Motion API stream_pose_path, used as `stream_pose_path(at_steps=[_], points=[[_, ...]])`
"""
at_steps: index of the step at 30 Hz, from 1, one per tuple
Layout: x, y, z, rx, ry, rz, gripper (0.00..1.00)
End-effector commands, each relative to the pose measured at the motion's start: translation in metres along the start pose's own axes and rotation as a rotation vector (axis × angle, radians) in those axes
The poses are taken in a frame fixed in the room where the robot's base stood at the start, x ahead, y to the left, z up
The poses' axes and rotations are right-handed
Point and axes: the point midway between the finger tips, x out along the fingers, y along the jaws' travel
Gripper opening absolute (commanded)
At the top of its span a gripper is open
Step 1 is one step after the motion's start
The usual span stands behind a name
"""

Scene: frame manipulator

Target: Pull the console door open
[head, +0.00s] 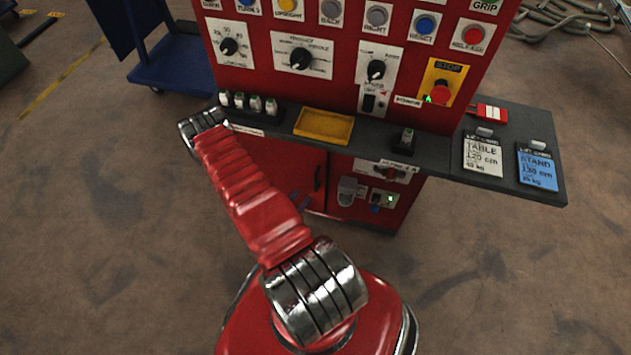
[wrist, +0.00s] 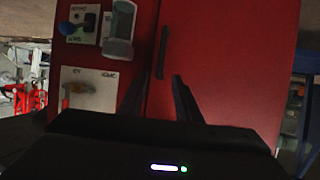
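The console door (wrist: 235,60) is a plain red panel at the right of the wrist view. Its dark upright handle (wrist: 162,52) is near the door's left edge there. The door (head: 285,162) also shows low on the console in the head view, partly behind my arm, with its handle (head: 317,178) near its right edge. It looks shut. My gripper (wrist: 160,88) is open, with two dark fingers apart. The handle appears between and beyond the fingertips, and nothing is held. I cannot tell how far the tips are from it.
A blue cart (head: 175,65) stands at the back left.

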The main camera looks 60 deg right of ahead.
Motion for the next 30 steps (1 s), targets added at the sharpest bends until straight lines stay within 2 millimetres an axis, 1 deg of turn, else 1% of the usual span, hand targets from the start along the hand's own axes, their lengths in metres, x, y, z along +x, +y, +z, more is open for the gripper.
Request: stream_pose_path(at_steps=[8,14,20,30], points=[[0.002,0.0,0.0,0.0,-0.001,0.0,0.31],[0.014,0.0,0.0,0.002,-0.002,0.002,0.31],[0.035,0.001,0.0,0.003,-0.002,0.003,0.31],[0.079,0.001,0.0,0.003,-0.001,0.003,0.31]])
